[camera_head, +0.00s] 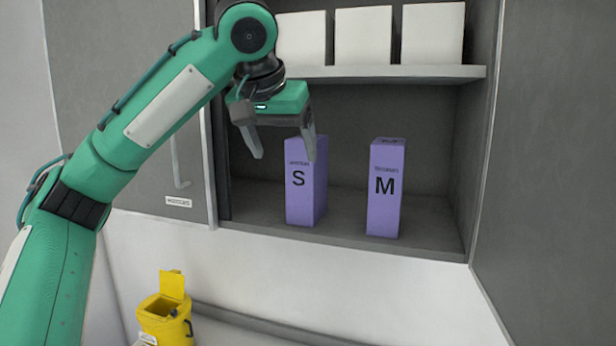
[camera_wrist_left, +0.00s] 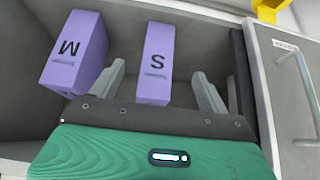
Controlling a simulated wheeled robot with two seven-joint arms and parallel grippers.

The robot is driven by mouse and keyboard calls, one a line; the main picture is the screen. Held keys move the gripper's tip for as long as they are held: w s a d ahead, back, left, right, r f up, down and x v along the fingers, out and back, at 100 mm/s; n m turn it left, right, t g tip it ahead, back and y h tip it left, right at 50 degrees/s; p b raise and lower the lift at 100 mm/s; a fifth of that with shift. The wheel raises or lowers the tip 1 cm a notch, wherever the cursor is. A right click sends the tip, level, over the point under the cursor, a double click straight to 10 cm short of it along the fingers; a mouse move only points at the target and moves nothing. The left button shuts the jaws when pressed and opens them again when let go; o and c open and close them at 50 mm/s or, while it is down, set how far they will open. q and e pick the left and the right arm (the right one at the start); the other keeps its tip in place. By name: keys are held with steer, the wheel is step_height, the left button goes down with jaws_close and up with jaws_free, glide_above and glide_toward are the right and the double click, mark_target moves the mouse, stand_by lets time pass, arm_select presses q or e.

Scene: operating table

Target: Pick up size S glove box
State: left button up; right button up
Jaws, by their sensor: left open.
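The size S glove box (camera_head: 300,195) is a tall purple box marked "S", upright on the lower shelf of the cabinet. It also shows in the left wrist view (camera_wrist_left: 164,70), upside down there, with its near end between the directions of my two fingers. My left gripper (camera_head: 284,150) is open and empty, in front of the shelf and near the upper part of the S box. One finger overlaps the box's top edge in the head view; I cannot tell if they touch. In the left wrist view the fingers (camera_wrist_left: 158,88) lie on either side of the S box. My right gripper is not in view.
A purple box marked "M" (camera_head: 385,190) stands to the right of the S box, with a gap between. White boxes (camera_head: 363,35) stand on the upper shelf (camera_head: 400,72). A yellow bin (camera_head: 168,318) with a raised lid is below left. The cabinet's left side has a handle (camera_head: 178,163).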

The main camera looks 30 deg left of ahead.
mark_target(300, 140)
arm_select(q)
steer(key=w, duration=0.2)
steer(key=w+a+p, duration=0.1)
steer(key=w, duration=0.4)
steer(key=shift+a+p, duration=0.3)
steer(key=shift+a, duration=0.05)
steer(key=shift+w+a, duration=0.1)
steer(key=shift+w, duration=0.35)
steer(key=shift+w+a+f+p, duration=0.15)
steer(key=shift+w+f+p, duration=0.2)
steer(key=shift+w, duration=0.3)
steer(key=shift+w+a+f+p, duration=0.1)
steer(key=shift+w+a+p, duration=0.05)
steer(key=shift+w+p, duration=0.4)
steer(key=shift+x, duration=1)
steer(key=c, duration=1.6)
